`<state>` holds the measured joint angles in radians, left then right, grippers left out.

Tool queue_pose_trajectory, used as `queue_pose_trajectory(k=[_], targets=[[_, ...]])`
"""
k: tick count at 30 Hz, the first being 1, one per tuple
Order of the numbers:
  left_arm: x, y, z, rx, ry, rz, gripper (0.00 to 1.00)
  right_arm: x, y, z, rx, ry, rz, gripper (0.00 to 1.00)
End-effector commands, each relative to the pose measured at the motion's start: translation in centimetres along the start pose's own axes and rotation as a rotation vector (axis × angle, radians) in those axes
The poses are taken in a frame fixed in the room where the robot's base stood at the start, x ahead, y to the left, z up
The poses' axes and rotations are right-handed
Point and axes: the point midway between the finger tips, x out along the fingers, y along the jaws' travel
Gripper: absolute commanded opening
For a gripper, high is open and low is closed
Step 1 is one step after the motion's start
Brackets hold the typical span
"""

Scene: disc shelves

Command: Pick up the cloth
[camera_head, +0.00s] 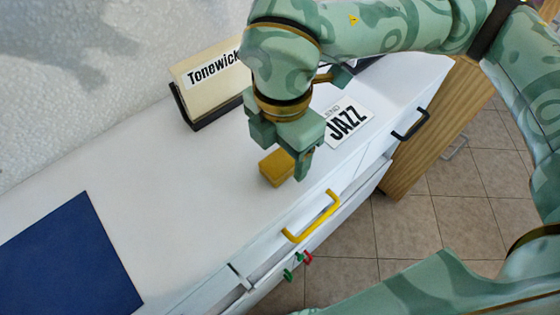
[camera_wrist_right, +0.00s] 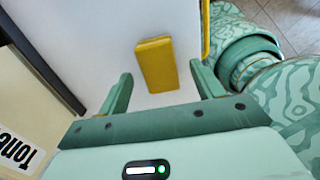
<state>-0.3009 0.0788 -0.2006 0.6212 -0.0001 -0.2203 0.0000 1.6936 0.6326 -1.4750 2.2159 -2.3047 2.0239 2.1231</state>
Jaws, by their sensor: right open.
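The cloth appears as a small folded mustard-yellow block (camera_head: 275,168) on the white counter, near its front edge. My right gripper (camera_head: 284,158) is just above it, pointing down, and partly covers it in the head view. In the right wrist view the yellow cloth (camera_wrist_right: 156,64) lies between the lines of the two spread fingers (camera_wrist_right: 161,80), with nothing gripped. The fingers are apart from it on both sides, though the exact height gap is hard to tell. My left gripper is out of view.
A "Tonewick" record in a dark stand (camera_head: 207,85) is behind the gripper. A "JAZZ" card (camera_head: 349,121) lies to the right. A blue mat (camera_head: 70,262) is at left. A yellow drawer handle (camera_head: 314,218) sticks out in front. The counter between mat and cloth is clear.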

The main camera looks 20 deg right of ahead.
Motion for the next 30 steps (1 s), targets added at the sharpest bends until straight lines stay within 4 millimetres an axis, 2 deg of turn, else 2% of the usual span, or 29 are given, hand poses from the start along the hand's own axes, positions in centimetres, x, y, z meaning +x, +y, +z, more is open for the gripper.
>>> queue_pose_trajectory(k=[1,3,9,14,15,25,30], targets=[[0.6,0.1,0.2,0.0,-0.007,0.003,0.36,1.4,0.1,0.1,0.001,0.002,-0.006,0.66],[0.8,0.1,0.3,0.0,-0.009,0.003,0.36,1.9,0.1,0.0,0.001,0.002,-0.003,0.66],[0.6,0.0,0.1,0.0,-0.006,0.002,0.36,1.7,0.1,0.0,0.002,0.001,0.001,0.66],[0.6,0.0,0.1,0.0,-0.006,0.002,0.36,1.7,0.1,0.0,0.002,0.001,0.001,0.22],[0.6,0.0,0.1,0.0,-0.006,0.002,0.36,1.7,0.1,0.0,0.002,0.0,0.001,0.18],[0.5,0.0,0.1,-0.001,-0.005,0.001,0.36,1.4,0.1,0.0,0.002,0.0,0.001,0.18],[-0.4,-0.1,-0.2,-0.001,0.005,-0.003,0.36,-0.3,0.0,0.0,0.002,-0.001,0.003,0.18]])
